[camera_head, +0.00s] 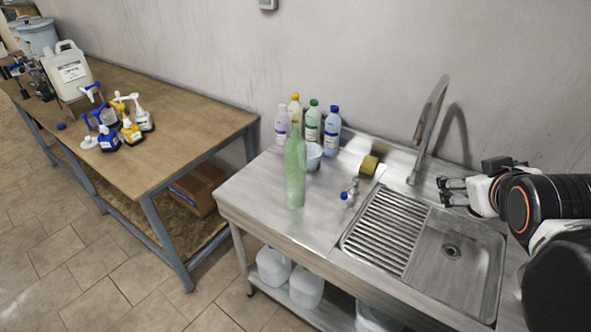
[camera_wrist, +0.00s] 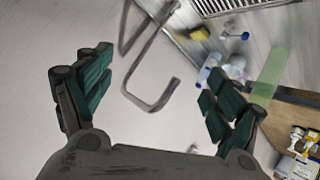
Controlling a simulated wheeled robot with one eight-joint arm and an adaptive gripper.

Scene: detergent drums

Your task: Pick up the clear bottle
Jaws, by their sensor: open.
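A tall see-through green bottle (camera_head: 295,172) stands upright on the left part of the steel sink counter, in front of several smaller bottles. It also shows at the right of the wrist view (camera_wrist: 269,76), partly behind my right finger. My gripper (camera_head: 443,192) is open and empty. It is over the right side of the counter, above the sink basin and right of the faucet, well apart from the green bottle.
Several capped bottles (camera_head: 313,122) and a white bowl (camera_head: 314,160) stand behind the green bottle. A yellow sponge (camera_head: 369,165), a small blue-ended item (camera_head: 346,193) and the tall faucet (camera_head: 430,125) lie between it and my gripper. A wooden table (camera_head: 150,110) stands left.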

